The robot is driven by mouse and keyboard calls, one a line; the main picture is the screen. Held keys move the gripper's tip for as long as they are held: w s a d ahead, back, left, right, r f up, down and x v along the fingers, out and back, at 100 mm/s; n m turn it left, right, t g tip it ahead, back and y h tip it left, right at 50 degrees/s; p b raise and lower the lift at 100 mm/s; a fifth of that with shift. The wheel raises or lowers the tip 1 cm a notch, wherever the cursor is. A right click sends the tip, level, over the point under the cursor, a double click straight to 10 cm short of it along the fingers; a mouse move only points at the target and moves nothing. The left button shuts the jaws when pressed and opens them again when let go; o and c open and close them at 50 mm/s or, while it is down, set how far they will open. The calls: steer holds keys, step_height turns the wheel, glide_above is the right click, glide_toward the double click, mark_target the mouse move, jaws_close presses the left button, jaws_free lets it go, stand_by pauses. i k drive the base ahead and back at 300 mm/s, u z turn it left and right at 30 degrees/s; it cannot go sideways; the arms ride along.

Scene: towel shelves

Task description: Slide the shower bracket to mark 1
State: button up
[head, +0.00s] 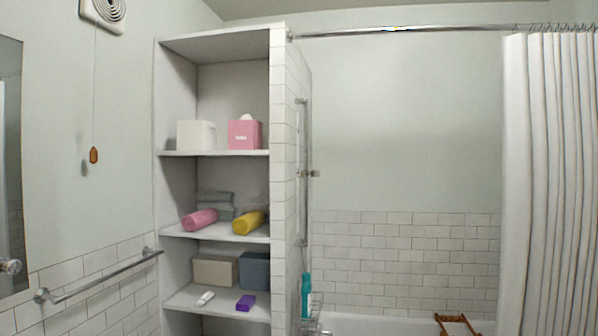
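A vertical chrome shower rail (306,140) runs along the tiled end wall of the shelf unit, above the tub. A small bracket (313,173) sits on the rail around its middle and sticks out to the right. I see no numbered marks on or beside the rail; they are too small to tell or hidden at this angle. My gripper is not in view, and nothing is seen touching the bracket.
The shelf unit (283,130) stands left of the rail. A teal bottle (306,295) is below the rail. The white tub (375,326) holds a wooden rack (455,321) at its right. A curtain (550,180) hangs at right; a towel bar (100,276) is at left.

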mark_target(305, 174)
steer(key=z, duration=0.35)
steer(key=i, duration=2.45)
steer(key=u, duration=0.1)
